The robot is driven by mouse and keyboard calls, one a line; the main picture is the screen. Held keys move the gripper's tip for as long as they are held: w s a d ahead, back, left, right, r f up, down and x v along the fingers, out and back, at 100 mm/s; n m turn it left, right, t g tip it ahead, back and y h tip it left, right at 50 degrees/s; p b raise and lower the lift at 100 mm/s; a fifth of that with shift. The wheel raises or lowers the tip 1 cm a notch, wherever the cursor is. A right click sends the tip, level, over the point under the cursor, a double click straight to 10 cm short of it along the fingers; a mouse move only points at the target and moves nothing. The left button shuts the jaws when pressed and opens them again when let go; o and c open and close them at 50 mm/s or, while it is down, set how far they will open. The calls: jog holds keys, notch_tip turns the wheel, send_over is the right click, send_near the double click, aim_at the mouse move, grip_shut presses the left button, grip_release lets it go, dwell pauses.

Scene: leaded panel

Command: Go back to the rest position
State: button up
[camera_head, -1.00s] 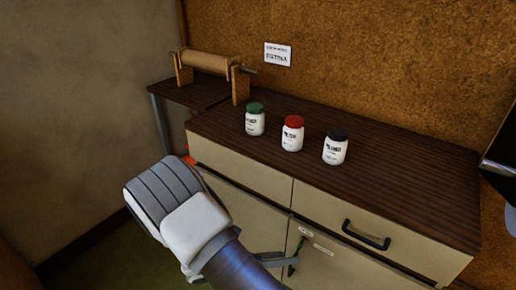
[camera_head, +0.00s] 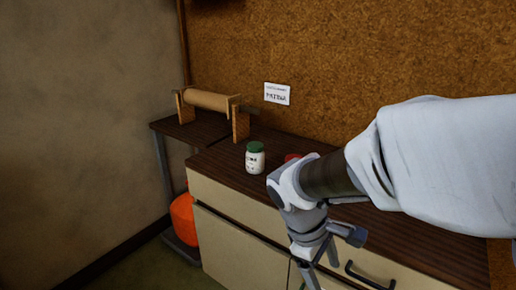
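My arm reaches in from the right across the cabinet, and its wrist bends down in front of the drawers. My gripper (camera_head: 318,264) is at the lower end, low in front of the cabinet front and apart from the jars. Its fingers are small and partly cut by the picture's bottom edge, so I cannot tell if they are open or shut. I see nothing clearly held. A white jar with a green lid (camera_head: 255,157) stands upright on the cabinet top. Only a bit of a red lid (camera_head: 291,157) shows behind my arm. The black-lidded jar is hidden.
The dark wooden cabinet top (camera_head: 222,167) holds the jars. A paper roll on a wooden stand (camera_head: 209,100) is at the back left. A drawer handle (camera_head: 368,277) sticks out below my arm. An orange object (camera_head: 184,219) is on the left. Floor at lower left is clear.

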jog(key=s+d+r+m+t+y+p, duration=0.1)
jog(key=s+r+m+t+y, duration=0.4)
jog(key=s+r+m, duration=0.45)
notch_tip(320, 180, up, 22)
jog(key=w+h+p, duration=0.1)
jog(key=w+p, duration=0.1)
jog(key=p, duration=1.8)
jog(key=shift+f+m, duration=0.2)
jog(key=shift+m, duration=0.15)
jog(key=shift+d, duration=0.1)
